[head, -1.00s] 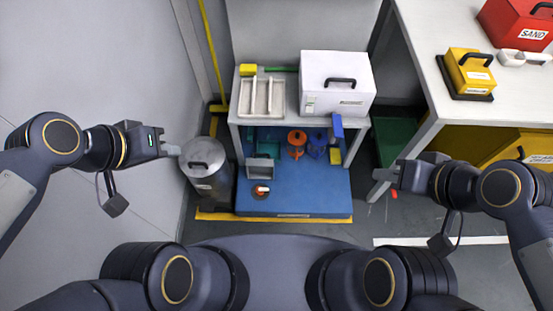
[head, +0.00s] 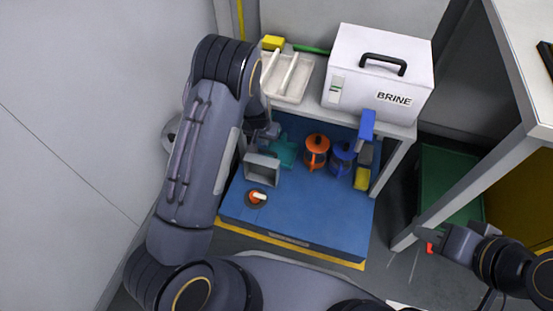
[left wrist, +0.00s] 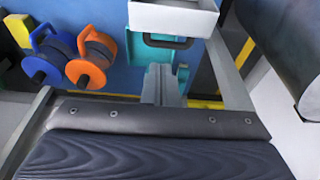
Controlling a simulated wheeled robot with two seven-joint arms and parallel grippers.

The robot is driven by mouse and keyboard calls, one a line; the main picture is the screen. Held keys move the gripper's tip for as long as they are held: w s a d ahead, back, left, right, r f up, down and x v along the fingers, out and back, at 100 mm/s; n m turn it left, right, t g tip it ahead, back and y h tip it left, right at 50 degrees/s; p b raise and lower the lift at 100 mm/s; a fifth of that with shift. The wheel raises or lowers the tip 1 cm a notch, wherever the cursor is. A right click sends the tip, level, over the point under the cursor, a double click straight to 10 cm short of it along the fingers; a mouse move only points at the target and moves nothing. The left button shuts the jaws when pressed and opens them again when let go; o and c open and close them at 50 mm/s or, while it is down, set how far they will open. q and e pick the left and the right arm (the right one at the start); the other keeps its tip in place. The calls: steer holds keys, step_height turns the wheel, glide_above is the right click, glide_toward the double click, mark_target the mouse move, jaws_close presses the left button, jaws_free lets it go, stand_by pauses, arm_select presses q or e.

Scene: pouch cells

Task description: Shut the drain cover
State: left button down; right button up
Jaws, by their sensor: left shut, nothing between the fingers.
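A small round part with an orange-red and white handle (head: 257,197) sits near the platform's front left. My left gripper (head: 264,131) reaches down under the bench's left front, close to the teal panel; its fingers (left wrist: 164,84) are shut and empty before it, contact unclear. My right gripper (head: 430,238) is at the right, away from the platform; its jaw opening is unclear.
A grey open box (head: 262,168) stands beside the teal panel. Orange (head: 316,150) and blue (head: 342,157) reels stand to its right. The bench (head: 400,130) above carries a white BRINE box (head: 375,75) and a tray (head: 287,78). The platform's front (head: 310,215) is clear.

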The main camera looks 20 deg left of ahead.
mark_target(269, 152)
arm_select(q)
steer(key=b+x, duration=0.4)
steer(key=x, duration=0.7)
steer(key=shift+s, duration=0.1)
steer(key=shift+d+r, duration=0.1)
